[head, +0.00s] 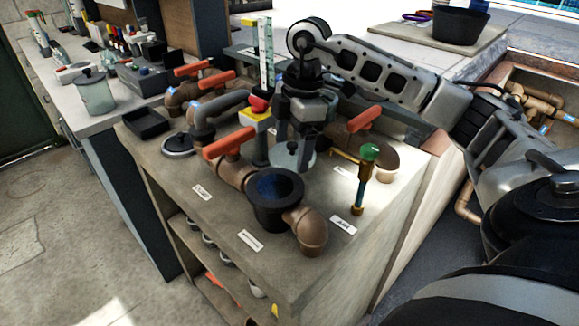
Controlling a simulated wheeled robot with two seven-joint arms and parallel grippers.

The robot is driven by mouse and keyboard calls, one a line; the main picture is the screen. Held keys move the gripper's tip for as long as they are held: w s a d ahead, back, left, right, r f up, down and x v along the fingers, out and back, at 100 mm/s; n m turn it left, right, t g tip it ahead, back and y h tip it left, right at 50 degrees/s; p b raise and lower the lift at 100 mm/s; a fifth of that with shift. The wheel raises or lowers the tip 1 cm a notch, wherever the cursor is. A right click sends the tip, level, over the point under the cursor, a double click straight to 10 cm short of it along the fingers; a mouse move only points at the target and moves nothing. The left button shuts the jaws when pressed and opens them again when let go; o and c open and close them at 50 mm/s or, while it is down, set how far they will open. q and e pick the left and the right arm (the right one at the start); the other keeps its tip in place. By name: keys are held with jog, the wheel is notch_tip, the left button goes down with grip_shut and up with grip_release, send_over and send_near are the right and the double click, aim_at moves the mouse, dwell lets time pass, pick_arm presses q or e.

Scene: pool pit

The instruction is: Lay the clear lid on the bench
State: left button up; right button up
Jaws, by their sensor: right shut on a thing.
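My right gripper (301,140) points down over the bench (226,232), behind the open black-rimmed strainer pot. It is shut on the clear lid (291,160), a pale see-through disc low beneath its fingers. The fingers hide part of the lid. I cannot tell whether the lid touches the bench top or hangs just above it. The strainer pot (275,205) is open at the top, with dark blue inside. My left gripper is not in view.
Brown pipes with orange-red valve handles (228,143) stand left of and behind the pot. A green-topped upright fitting (367,172) stands to the right. A dark round cap (180,145) and a black tray (146,123) lie at the left. The bench's front left is mostly clear.

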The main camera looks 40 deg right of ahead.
aim_at(294, 156)
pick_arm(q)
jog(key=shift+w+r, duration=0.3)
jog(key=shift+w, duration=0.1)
pick_arm(e)
jog(key=shift+f, duration=3.1)
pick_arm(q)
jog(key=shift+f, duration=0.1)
pick_arm(e)
jog(key=o, duration=0.9)
jog(key=shift+f, duration=0.1)
jog(key=r, duration=0.4)
jog(key=d+r, duration=0.1)
jog(key=r, duration=0.7)
jog(key=shift+s+d+r, duration=0.1)
jog(key=shift+s+d, duration=0.15)
jog(key=shift+d, duration=0.1)
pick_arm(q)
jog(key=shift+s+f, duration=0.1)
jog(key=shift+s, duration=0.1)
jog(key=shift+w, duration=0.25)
